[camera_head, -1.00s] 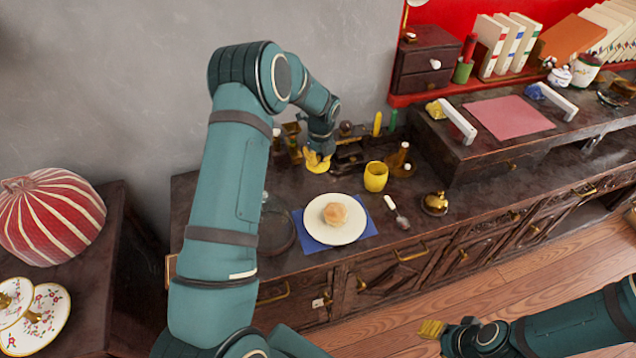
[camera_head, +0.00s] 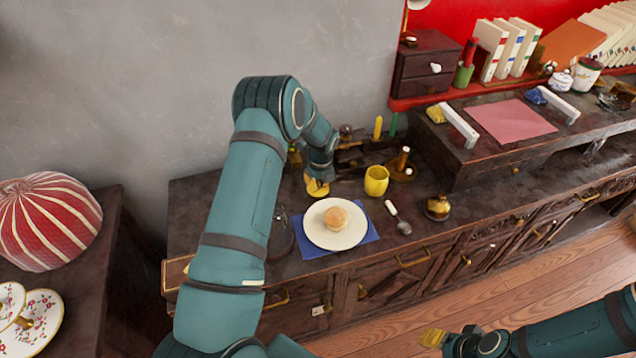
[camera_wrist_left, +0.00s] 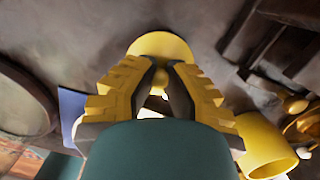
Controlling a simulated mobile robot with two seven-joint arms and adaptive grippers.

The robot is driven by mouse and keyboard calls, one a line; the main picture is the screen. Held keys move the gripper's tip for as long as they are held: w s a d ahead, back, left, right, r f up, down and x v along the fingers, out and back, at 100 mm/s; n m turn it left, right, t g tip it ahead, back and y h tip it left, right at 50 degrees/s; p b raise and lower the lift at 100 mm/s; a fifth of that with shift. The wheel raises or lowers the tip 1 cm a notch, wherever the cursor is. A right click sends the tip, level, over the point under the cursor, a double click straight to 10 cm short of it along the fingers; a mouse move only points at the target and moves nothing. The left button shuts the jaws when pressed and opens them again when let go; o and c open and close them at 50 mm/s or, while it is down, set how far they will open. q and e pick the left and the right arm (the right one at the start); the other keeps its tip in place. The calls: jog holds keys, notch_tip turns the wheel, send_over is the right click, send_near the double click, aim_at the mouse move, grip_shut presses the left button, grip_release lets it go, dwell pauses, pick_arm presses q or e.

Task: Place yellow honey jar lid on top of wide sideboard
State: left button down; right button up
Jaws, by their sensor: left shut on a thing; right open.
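My left gripper (camera_head: 317,186) is over the sideboard (camera_head: 215,190), just behind the white plate. In the left wrist view my left gripper (camera_wrist_left: 160,80) is shut on the yellow honey jar lid (camera_wrist_left: 160,45), a round disc with a small knob between the fingertips. In the head view the lid (camera_head: 316,190) shows only partly beneath the gripper. It is low over the dark sideboard top; I cannot tell whether it touches. My right gripper (camera_head: 433,338) is open and empty at the lower right, over the floor in front of the sideboard.
A white plate (camera_head: 318,236) with a bun (camera_head: 336,219) sits on a blue napkin (camera_head: 368,233). A yellow cup (camera_head: 376,181), a spoon (camera_head: 403,224) and a brass bell (camera_head: 437,206) stand to the right. Bare sideboard top shows at the left end.

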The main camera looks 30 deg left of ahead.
aim_at(320, 190)
pick_arm(q)
jog(key=c, duration=1.1)
grip_release()
jog(key=shift+f, duration=0.1)
jog(key=shift+r, duration=0.6)
jog(key=r+p, duration=0.1)
jog(key=r, duration=0.2)
jog(key=d+r, duration=0.1)
jog(key=r, duration=0.3)
jog(key=r+p, duration=0.1)
jog(key=r, duration=0.3)
jog(key=shift+s+d+p, duration=0.15)
jog(key=shift+s+p, duration=0.2)
